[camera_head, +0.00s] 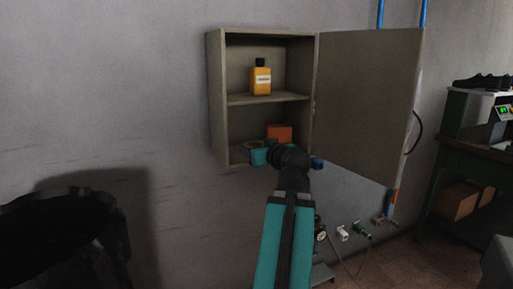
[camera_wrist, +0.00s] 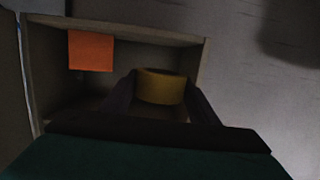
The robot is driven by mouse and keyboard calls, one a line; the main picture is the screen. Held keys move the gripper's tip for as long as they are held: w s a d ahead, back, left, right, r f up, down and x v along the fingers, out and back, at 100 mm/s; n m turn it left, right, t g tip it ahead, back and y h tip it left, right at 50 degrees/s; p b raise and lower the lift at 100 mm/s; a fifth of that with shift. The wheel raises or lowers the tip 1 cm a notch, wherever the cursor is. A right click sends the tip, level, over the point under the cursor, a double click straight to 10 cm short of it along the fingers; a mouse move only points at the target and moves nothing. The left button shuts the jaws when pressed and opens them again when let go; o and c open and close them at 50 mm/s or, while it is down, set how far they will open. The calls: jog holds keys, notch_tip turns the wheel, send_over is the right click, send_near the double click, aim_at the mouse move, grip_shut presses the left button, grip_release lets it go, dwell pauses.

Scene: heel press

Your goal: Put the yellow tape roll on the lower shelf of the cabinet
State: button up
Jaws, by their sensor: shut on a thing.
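The yellow tape roll (camera_wrist: 162,87) sits between the two fingers of my gripper (camera_wrist: 160,98) in the wrist view, and the fingers are shut on it. In the head view the roll (camera_head: 253,145) shows as a dull ring at the lower front left of the open cabinet (camera_head: 216,100), just beyond my gripper (camera_head: 256,151). The roll is at the lower shelf (camera_head: 239,156) of the cabinet. Whether it touches the shelf floor, I cannot tell. My wrist hides part of the lower shelf.
An orange box (camera_head: 279,133) stands on the lower shelf, also in the wrist view (camera_wrist: 91,51), apart from the roll. An orange bottle (camera_head: 260,79) stands on the upper shelf (camera_head: 266,98). The cabinet door (camera_head: 368,100) is swung open right. A dark bin (camera_head: 65,235) stands lower left.

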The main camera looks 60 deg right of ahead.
aim_at(258, 145)
jog(key=shift+w+d+r+p, duration=0.1)
jog(key=shift+w+d+p, duration=0.6)
jog(key=shift+d+p, duration=0.5)
jog(key=shift+w+p, duration=0.1)
jog(key=shift+p, duration=0.8)
jog(key=w+d+p, duration=0.1)
jog(key=p, duration=0.7)
jog(key=shift+w+d, duration=0.1)
jog(key=shift+d, duration=0.2)
jog(key=d+p, duration=0.1)
jog(key=w+d+p, duration=0.1)
jog(key=p, duration=0.1)
jog(key=shift+w+d+f+p, duration=0.1)
jog(key=shift+w+f+p, duration=0.1)
jog(key=shift+p, duration=0.1)
jog(key=w+d, duration=0.1)
jog(key=d, duration=0.1)
jog(key=w+d+p, duration=0.1)
jog(key=w+d, duration=0.1)
jog(key=w+d+f+p, duration=0.1)
jog(key=d, duration=0.1)
jog(key=shift+w+d, duration=0.15)
jog(key=shift+d, duration=0.05)
jog(key=shift+w+d+f, duration=0.1)
jog(key=shift+d, duration=0.05)
jog(key=shift+f, duration=0.1)
